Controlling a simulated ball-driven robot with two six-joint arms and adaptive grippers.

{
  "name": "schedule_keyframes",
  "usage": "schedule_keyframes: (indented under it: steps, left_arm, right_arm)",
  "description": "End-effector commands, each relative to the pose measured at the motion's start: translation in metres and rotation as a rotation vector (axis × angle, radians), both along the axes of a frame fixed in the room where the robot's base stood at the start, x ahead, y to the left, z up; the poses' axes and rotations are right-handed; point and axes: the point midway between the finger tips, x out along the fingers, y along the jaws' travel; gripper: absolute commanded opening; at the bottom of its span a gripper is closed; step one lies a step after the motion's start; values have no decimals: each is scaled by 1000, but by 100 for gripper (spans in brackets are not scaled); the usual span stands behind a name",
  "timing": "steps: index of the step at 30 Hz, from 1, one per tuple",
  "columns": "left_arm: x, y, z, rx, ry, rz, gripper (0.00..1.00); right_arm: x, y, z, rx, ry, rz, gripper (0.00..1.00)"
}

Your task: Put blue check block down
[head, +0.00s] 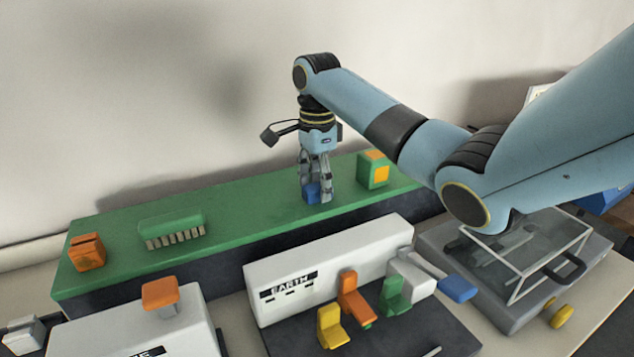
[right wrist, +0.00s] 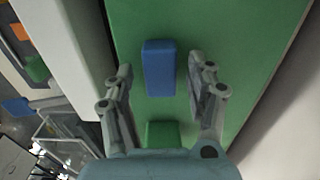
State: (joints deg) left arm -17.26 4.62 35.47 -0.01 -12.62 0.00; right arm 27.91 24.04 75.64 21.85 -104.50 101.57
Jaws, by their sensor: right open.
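The blue check block (head: 312,193) stands on the green shelf top (head: 262,216). My right gripper (head: 316,200) is directly over it, pointing down, with its fingers on either side. In the right wrist view the blue block (right wrist: 159,68) lies between the two open fingers of the right gripper (right wrist: 158,88). In the head view the fingers hide part of the block. My left gripper is not in view.
A green block with an orange patch (head: 374,170) stands right of the gripper. A green brush (head: 172,230) and an orange block (head: 87,252) are at the shelf's left. White panels with coloured levers (head: 330,326) and a clear-lidded box (head: 520,262) stand in front.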

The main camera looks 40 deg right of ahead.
Motion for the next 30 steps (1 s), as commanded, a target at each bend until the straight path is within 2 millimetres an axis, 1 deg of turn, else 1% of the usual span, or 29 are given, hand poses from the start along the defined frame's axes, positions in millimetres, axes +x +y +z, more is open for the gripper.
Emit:
schedule_keyframes:
  steps: [2,5,8,12,13,16,18,22,30]
  left_arm:
    - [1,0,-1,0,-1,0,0]
    - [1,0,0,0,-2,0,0]
    - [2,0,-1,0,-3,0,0]
    - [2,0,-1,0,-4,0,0]
    - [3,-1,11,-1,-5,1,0]
    - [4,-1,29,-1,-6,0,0]
    - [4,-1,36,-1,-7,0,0]
    - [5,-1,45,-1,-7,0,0]
    - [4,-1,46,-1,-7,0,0]
  right_arm:
    - [1,0,5,-1,-3,0,56]
    - [1,-1,21,-2,-5,1,56]
    - [2,-1,43,-3,-6,-1,56]
    - [1,-1,79,-2,-7,1,56]
    - [0,0,87,0,-1,0,56]
    - [0,0,105,0,-1,0,56]
    - [1,0,113,0,-1,0,56]
    - [1,0,121,1,-1,0,56]
    - [1,0,121,1,-1,0,56]
